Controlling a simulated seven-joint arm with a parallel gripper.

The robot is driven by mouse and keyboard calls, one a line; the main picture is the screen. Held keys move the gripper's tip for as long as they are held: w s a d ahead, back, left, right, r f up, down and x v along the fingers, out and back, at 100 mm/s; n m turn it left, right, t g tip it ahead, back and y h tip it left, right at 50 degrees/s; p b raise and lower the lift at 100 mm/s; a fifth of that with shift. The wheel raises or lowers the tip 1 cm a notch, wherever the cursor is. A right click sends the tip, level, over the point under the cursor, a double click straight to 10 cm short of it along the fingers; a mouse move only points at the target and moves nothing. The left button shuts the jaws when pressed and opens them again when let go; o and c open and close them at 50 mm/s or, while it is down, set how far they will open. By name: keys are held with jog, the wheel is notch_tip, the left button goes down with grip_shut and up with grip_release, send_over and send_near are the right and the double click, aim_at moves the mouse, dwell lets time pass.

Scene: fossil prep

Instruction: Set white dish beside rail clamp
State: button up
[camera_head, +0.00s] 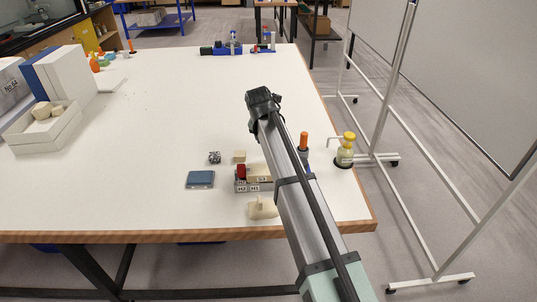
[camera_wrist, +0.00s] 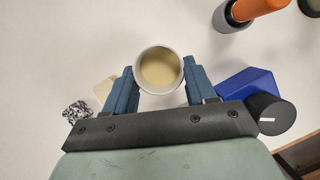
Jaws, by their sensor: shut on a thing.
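A round white dish (camera_wrist: 143,83) with cream-coloured contents sits between my gripper's blue fingers (camera_wrist: 159,84) in the wrist view. The fingers press on its left and right sides. My arm hides the dish and the fingers in the head view. A blue block with a black cylinder (camera_wrist: 247,86), possibly the rail clamp, lies close to the right finger in the wrist view. I cannot tell its identity for sure. Other blue and black devices (camera_head: 222,49) stand at the table's far edge.
A crumpled grey lump (camera_head: 214,157) and a beige block (camera_head: 239,156) lie left of my arm. A blue-grey pad (camera_head: 200,179) and a labelled holder (camera_head: 242,187) are nearer. An orange-topped tool (camera_head: 303,141) and yellow-capped bottle (camera_head: 345,148) stand right. The table's middle is clear.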

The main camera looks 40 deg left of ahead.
jog(key=shift+f, duration=3)
jog(key=shift+f, duration=0.1)
jog(key=o, duration=1)
jog(key=shift+o, duration=0.2)
jog(key=v, duration=1.2)
